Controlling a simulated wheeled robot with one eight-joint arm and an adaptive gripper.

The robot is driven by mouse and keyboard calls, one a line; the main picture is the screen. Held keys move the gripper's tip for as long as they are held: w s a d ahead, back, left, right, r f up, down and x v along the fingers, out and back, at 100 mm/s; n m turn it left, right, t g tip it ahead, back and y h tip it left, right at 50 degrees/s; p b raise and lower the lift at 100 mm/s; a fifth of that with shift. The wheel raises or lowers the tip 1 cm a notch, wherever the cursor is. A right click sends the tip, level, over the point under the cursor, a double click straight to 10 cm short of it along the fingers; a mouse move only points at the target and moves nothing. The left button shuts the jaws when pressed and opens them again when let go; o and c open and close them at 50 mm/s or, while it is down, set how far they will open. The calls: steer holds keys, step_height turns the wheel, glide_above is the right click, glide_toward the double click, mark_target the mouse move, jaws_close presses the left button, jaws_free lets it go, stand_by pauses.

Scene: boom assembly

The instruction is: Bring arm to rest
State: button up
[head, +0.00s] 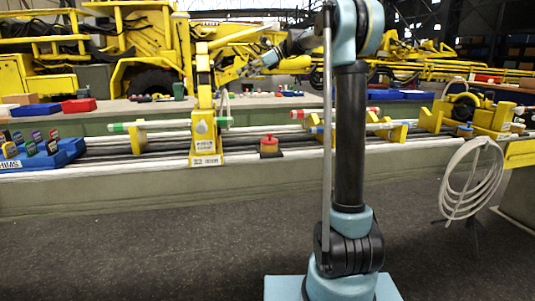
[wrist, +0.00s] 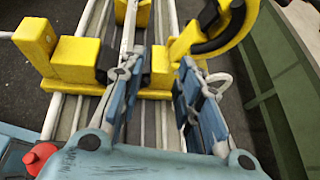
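My arm rises from its blue base in the head view and bends over at the top. My gripper (head: 258,64) is up at the left of the arm, above the long bench. In the wrist view my gripper (wrist: 158,75) has its two blue-padded fingers spread apart. Nothing is held between them; a yellow bracket (wrist: 75,60) and grey rails show beyond and below. The yellow upright stand (head: 205,125) is to the left of the gripper in the head view.
The long bench (head: 100,183) carries rods on yellow supports, a red-topped piece (head: 269,145) and a blue tray (head: 70,151) of small coloured parts. A white coiled hose (head: 470,180) hangs at the right. The dark floor in front is clear.

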steer(key=s+d+f+n+t+h, duration=0.1)
steer(key=s+d+f+n+h, duration=0.3)
steer(key=s+d+f, duration=0.5)
steer(key=s+d+f+n+t+h, duration=0.1)
steer(key=s+d+f+n+h, duration=0.3)
steer(key=s+f, duration=1.4)
steer(key=s+d+f+n+t+h, duration=0.1)
steer(key=s+d+f+n+h, duration=0.3)
steer(key=s+d+f+n, duration=0.5)
steer(key=s+d+f, duration=0.5)
steer(key=s+d, duration=0.1)
steer(key=s, duration=0.3)
steer(key=shift+s+d+f, duration=0.3)
steer(key=shift+d+f, duration=0.05)
steer(key=shift+d, duration=0.05)
